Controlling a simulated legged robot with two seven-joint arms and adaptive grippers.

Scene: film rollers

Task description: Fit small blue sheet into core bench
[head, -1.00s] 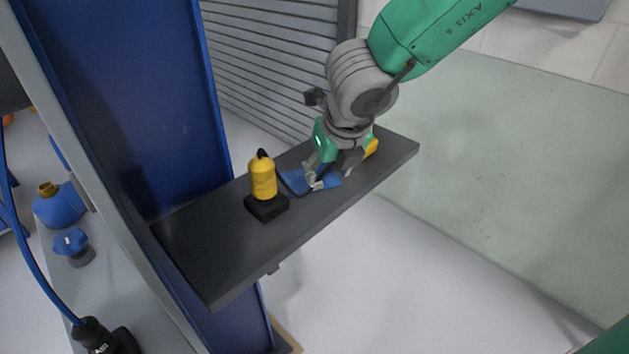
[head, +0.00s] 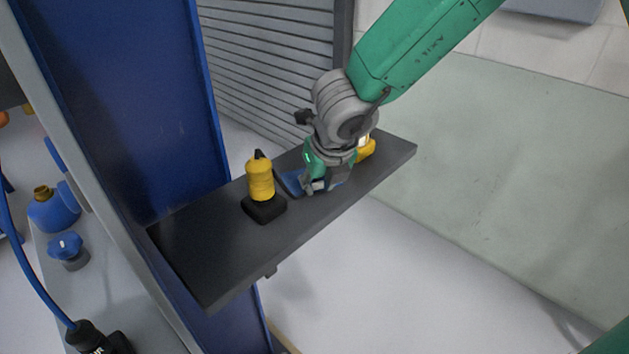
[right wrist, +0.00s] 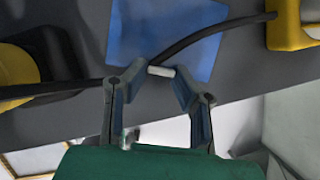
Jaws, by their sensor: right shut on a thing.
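The small blue sheet (head: 292,182) lies flat on the dark grey bench top (head: 215,245), partly hidden by my right gripper in the head view. My right gripper (head: 316,189) is low over the bench at the sheet's near edge. In the right wrist view the blue sheet (right wrist: 165,30) extends beyond the fingertips of the right gripper (right wrist: 155,78), which are at its edge with a short pale cylinder (right wrist: 161,71) between them. The fingers are closed on the sheet's edge; the exact contact is hard to see. My left gripper is not in view.
A yellow cylinder (head: 260,182) on a black base stands left of the sheet. A yellow object (head: 366,149) sits behind my gripper. A thin dark cable (right wrist: 225,28) crosses the sheet. A blue panel (head: 155,110) borders the bench at left. The bench's near-left end is clear.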

